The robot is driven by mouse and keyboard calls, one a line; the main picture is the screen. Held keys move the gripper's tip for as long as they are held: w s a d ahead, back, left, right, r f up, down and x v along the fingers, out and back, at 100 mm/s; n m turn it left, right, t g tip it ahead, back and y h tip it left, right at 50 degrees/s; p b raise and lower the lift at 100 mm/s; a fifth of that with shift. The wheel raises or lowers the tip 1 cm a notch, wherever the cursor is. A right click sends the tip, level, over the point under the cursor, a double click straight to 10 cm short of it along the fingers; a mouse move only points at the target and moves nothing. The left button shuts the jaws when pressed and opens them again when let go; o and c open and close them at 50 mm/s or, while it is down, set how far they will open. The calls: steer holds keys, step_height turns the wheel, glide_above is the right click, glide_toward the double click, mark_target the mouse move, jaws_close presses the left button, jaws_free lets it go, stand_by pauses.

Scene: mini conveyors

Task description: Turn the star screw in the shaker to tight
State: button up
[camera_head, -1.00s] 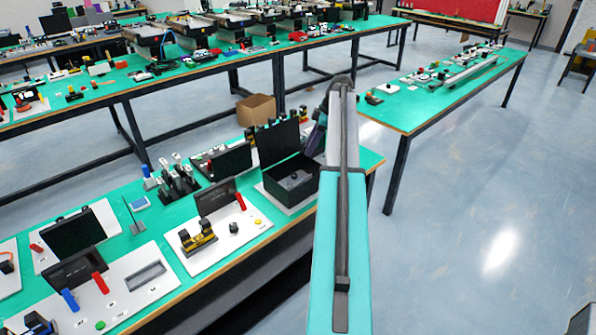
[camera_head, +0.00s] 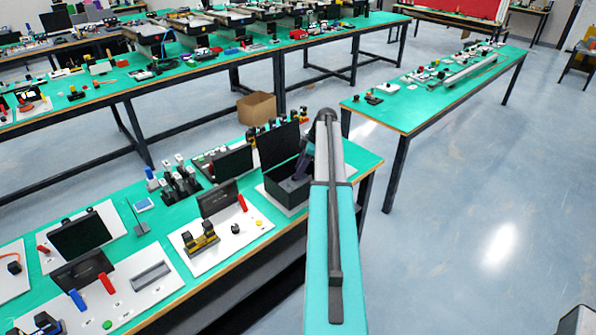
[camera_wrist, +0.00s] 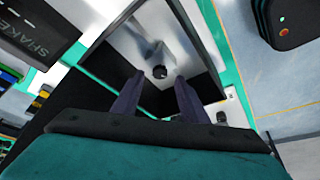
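The shaker (camera_head: 283,195) is a black open-topped box on a white base plate near the right end of the front table. Its dark lid (camera_head: 278,145) stands raised behind it. In the wrist view, a small dark round knob, seemingly the star screw (camera_wrist: 159,71), sits on the shiny grey floor inside the box. My gripper (camera_wrist: 160,80) is open and empty, its two dark fingers apart and pointing into the box, with the screw between their tips in the picture. I cannot tell whether they touch it. In the head view, my gripper (camera_head: 304,165) hides the screw.
A dark panel lettered "SHAKE" (camera_wrist: 28,40) stands beside the box in the wrist view. White boards with a black-and-yellow device (camera_head: 201,240) and a red lever (camera_head: 242,203) lie to the left.

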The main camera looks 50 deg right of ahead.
steer(key=shift+p+x, duration=0.3)
steer(key=shift+x, duration=0.95)
steer(key=shift+c, duration=0.2)
jaws_close()
